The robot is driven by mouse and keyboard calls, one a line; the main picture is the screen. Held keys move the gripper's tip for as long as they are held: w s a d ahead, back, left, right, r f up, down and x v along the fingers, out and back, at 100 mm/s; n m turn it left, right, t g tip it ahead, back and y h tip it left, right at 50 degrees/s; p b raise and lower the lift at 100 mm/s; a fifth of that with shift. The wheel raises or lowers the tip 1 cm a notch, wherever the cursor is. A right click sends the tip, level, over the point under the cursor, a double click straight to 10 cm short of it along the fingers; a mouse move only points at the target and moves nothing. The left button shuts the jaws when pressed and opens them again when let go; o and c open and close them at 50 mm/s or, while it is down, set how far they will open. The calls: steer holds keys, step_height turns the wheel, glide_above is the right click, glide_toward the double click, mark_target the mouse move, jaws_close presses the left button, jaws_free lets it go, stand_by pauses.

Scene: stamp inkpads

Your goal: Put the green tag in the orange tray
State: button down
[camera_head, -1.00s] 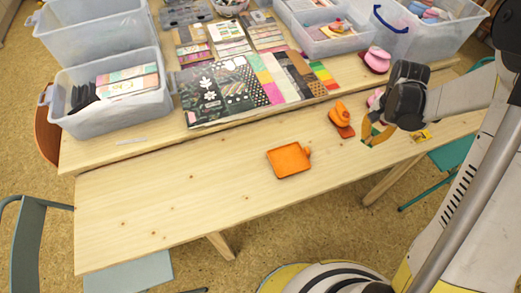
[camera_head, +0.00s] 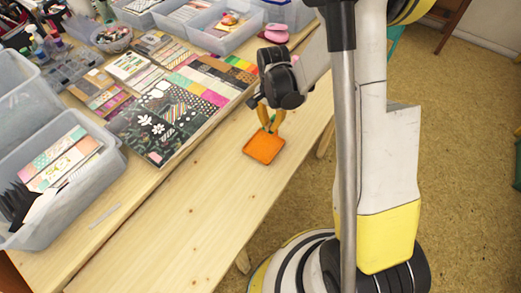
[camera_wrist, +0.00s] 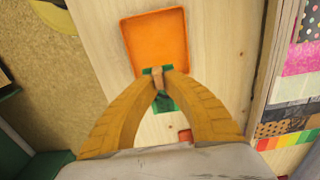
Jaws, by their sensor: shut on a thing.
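The orange tray (camera_head: 263,149) lies flat on the wooden table, and it also shows in the wrist view (camera_wrist: 155,35). My gripper (camera_head: 270,128) is at the tray's far edge in the head view. In the wrist view my gripper (camera_wrist: 158,76) is shut on the green tag (camera_wrist: 165,103), with its yellow fingertips at the tray's near edge. The tag shows green below and beside the fingertips, with a tan part between them. The fingers hide some of it. I cannot tell whether the tag touches the tray.
Patterned paper sheets (camera_head: 165,118) lie along the back table, left of the tray. A clear bin (camera_head: 60,185) with cards stands at the left. A small red piece (camera_wrist: 185,135) lies near my gripper in the wrist view.

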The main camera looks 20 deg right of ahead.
mark_target(262, 150)
steer(key=s+a+f, duration=0.1)
steer(key=a, duration=0.1)
steer(key=s+a+f+b, duration=0.1)
steer(key=s+a+f, duration=0.1)
steer(key=shift+s, duration=0.1)
steer(key=shift+f+b, duration=1.25)
steer(key=shift+f, duration=0.75)
steer(key=shift+f, duration=0.2)
steer(key=c, duration=1.6)
jaws_free()
steer(key=shift+o, duration=0.2)
steer(key=shift+r, duration=0.1)
